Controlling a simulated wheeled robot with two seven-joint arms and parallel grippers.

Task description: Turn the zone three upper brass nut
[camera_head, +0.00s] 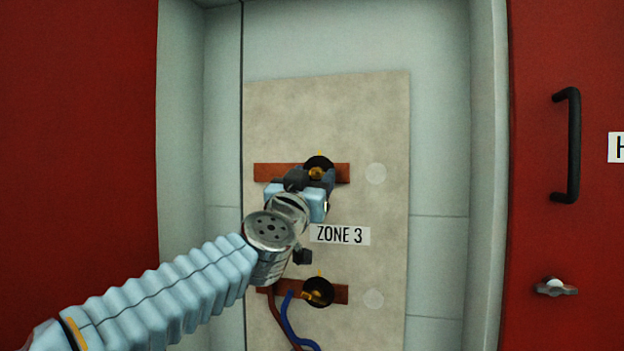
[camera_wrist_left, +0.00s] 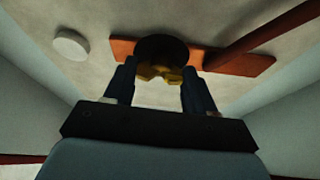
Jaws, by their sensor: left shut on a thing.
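The upper brass nut (camera_head: 316,173) sits on a black round base in front of a copper-coloured bar, above the ZONE 3 label (camera_head: 340,235). My left gripper (camera_head: 318,176) reaches it from below and is shut on it. In the left wrist view the brass nut (camera_wrist_left: 160,75) lies between the two dark fingers of the left gripper (camera_wrist_left: 160,82), under the black disc (camera_wrist_left: 161,52). The fingers and wrist hide part of the nut in the head view. A lower brass nut (camera_head: 312,295) shows on the lower black base. My right gripper is in neither view.
The beige panel (camera_head: 385,120) stands in a grey recess between red doors. The right door has a black handle (camera_head: 572,145) and a small latch (camera_head: 556,288). Red and blue cables (camera_head: 290,325) hang from the lower terminal, below my left wrist.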

